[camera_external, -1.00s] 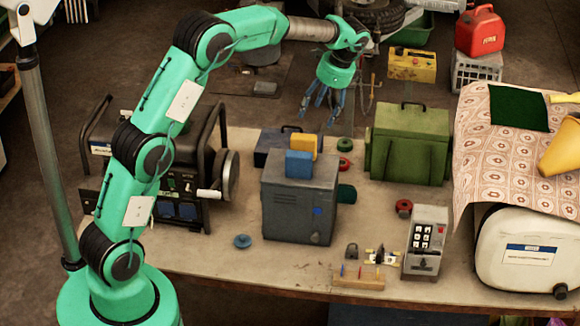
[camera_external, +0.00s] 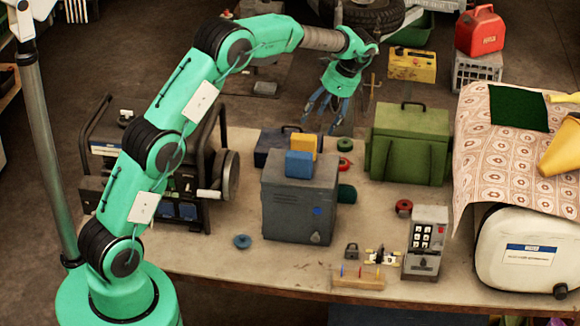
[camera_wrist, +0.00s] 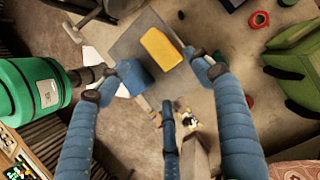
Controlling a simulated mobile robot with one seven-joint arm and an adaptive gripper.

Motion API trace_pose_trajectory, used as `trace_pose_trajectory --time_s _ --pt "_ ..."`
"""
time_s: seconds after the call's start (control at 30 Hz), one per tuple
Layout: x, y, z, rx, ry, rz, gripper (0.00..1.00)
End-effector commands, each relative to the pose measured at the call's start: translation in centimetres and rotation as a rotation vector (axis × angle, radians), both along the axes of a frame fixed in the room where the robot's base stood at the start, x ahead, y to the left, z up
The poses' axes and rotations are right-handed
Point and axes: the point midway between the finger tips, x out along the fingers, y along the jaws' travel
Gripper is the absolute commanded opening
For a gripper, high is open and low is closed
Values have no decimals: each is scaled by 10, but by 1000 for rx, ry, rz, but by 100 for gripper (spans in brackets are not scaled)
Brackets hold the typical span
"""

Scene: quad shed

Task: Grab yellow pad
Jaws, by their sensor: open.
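The yellow pad (camera_external: 303,146) is a small yellow block standing on top of the grey metal cabinet (camera_external: 299,208), behind a blue block (camera_external: 299,164). In the wrist view the yellow pad (camera_wrist: 161,48) lies near the top centre, ahead of my fingertips, with the blue block (camera_wrist: 135,76) to its lower left. My gripper (camera_external: 327,113) hangs above and a little to the right of the yellow pad in the external view. Its blue fingers are spread open and empty, also in the wrist view (camera_wrist: 158,78). The pad is apart from the fingers.
A green box (camera_external: 407,145) stands to the right of the cabinet. A dark generator (camera_external: 184,180) stands to the left. A keypad box (camera_external: 425,243), a red roll (camera_external: 403,207) and a wooden peg rack (camera_external: 357,279) lie on the table. The table's front left is mostly clear.

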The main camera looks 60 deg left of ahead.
Motion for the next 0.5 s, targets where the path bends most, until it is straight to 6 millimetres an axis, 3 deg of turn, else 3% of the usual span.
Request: trace_pose_trajectory --time_s 0.5 --pt "-20 19 -64 0 2 2 66"
